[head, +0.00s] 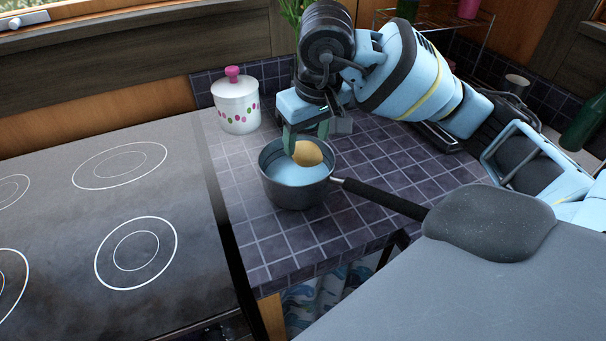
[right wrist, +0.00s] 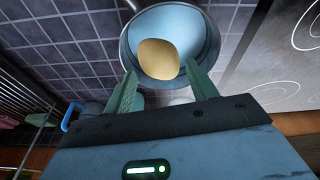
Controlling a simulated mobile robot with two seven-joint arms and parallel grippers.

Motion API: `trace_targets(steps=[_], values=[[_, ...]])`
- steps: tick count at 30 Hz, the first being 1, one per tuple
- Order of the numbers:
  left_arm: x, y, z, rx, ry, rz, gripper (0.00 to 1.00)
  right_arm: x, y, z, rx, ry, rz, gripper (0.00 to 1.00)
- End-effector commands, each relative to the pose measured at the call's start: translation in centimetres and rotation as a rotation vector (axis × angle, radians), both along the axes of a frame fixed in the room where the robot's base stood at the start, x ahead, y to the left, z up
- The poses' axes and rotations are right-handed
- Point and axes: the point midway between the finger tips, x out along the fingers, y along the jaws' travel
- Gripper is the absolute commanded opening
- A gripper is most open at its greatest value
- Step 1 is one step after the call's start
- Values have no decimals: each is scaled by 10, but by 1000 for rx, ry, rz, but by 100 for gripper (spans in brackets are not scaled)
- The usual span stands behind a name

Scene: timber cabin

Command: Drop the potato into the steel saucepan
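The yellow-brown potato (head: 307,153) is at the mouth of the steel saucepan (head: 288,199), in front of its far rim in the head view. My right gripper (head: 307,142) is above the pan, pointing down. In the right wrist view its fingers (right wrist: 160,72) are apart, with gaps on both sides of the potato (right wrist: 158,60), which lies just beyond the tips and within the pan's outline (right wrist: 127,50). The potato appears loose in the air over the pan's pale blue inside. The pan stands upright on the tiled counter. My left gripper is out of view.
A black cooktop (head: 90,240) is to the left. A white lidded canister (head: 238,112) stands behind the pan. The pan's dark handle (head: 385,199) points right. A green bottle (head: 585,125) and a wire rack are at the back right. The tiles beside the pan are clear.

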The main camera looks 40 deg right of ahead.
Motion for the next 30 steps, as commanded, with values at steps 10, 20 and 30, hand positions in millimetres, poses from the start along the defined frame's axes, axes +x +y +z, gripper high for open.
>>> trace_targets(steps=[10,20,30], values=[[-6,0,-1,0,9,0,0,0,0,0,-1,1,0,74],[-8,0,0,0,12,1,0,-6,1,33,0,-5,0,74],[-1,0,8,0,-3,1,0,-17,2,75,-1,-3,0,74]])
